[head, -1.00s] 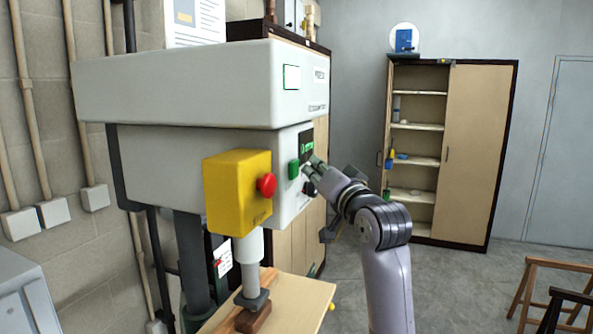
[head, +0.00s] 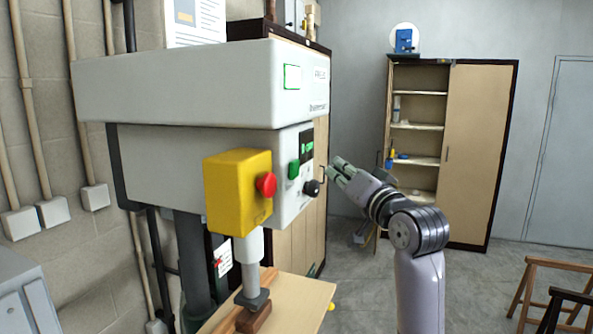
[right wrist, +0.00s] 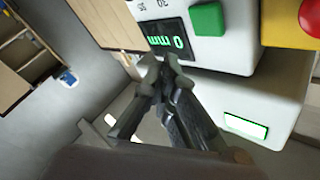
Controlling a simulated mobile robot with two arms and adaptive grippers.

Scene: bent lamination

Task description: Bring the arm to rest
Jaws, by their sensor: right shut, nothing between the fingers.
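My right arm reaches up from the bottom right in the head view, its forearm upright and its wrist bent to the left. My right gripper (head: 338,166) is shut and empty, a little to the right of the control panel of a grey-white press machine (head: 190,90), apart from it. The panel carries a green button (head: 294,169), a dark display (head: 307,145) and a black knob (head: 312,188). In the right wrist view the shut fingers (right wrist: 160,65) show in front of the display, which reads in green digits. My left gripper is not in view.
A yellow box (head: 232,190) with a red button (head: 266,184) sticks out from the machine's front. A wooden board (head: 300,295) lies below the press. An open cabinet (head: 480,150) stands at the back, and a wooden stool (head: 560,270) at the right. Floor between is clear.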

